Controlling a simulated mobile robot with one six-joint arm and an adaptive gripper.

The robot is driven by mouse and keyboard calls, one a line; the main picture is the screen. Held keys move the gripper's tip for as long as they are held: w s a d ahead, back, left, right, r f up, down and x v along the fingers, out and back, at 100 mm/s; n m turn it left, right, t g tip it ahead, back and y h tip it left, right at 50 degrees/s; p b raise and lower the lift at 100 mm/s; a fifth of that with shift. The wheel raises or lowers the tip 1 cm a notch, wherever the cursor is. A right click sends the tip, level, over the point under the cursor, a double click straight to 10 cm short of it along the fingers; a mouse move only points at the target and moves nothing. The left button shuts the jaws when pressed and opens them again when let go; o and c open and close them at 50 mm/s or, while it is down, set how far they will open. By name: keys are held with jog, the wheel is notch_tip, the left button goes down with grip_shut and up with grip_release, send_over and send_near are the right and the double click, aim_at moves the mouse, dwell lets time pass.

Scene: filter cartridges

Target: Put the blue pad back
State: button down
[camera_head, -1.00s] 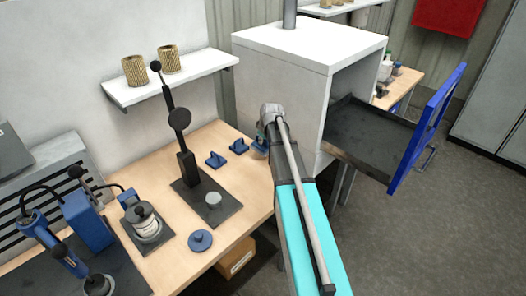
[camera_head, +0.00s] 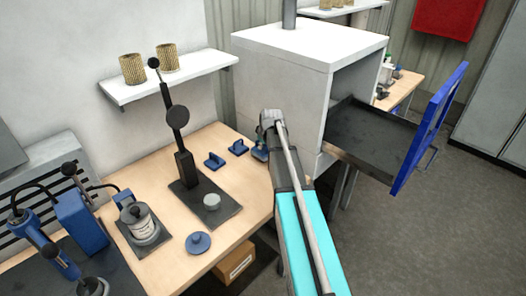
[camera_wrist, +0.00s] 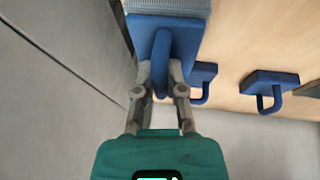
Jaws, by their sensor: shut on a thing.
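My gripper (camera_wrist: 163,80) is shut on the upright loop handle of a blue pad (camera_wrist: 146,30) in the wrist view. The pad has a blue plate with a grey ribbed layer at its far side. In the head view the held pad (camera_head: 259,154) shows partly behind my arm, at the bench's right back edge by the white cabinet; I cannot tell whether it touches the bench. Two similar blue handled pieces, a nearer one (camera_head: 214,161) and a farther one (camera_head: 238,147), stand on the bench beside it. They also show in the wrist view (camera_wrist: 204,72) (camera_wrist: 268,80).
The white cabinet (camera_head: 280,90) stands close right of my gripper, with its blue door (camera_head: 430,125) open and a dark tray (camera_head: 372,135) drawn out. A black lever press (camera_head: 186,165), a round blue lidded piece (camera_head: 198,243) and a jar (camera_head: 141,222) occupy the wooden bench (camera_head: 165,265).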

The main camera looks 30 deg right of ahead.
jog(key=shift+f+b, duration=0.4)
jog(key=shift+f, duration=0.3)
jog(key=shift+f, duration=0.1)
jog(key=c, duration=0.7)
grip_release()
jog(key=p+v, duration=1.1)
jog(key=v, duration=0.1)
dwell(0.6)
jog(key=s+a+m+g, duration=0.1)
jog(key=s+a, duration=0.6)
jog(key=s+a+f+m+g, duration=0.1)
jog(key=s+a+m+g, duration=0.1)
jog(key=s+a, duration=0.5)
jog(key=s+a+m+g, duration=0.1)
jog(key=s+a, duration=0.6)
jog(key=a, duration=0.1)
jog(key=shift+a+f+g, duration=0.25)
jog(key=shift+a+g, duration=0.15)
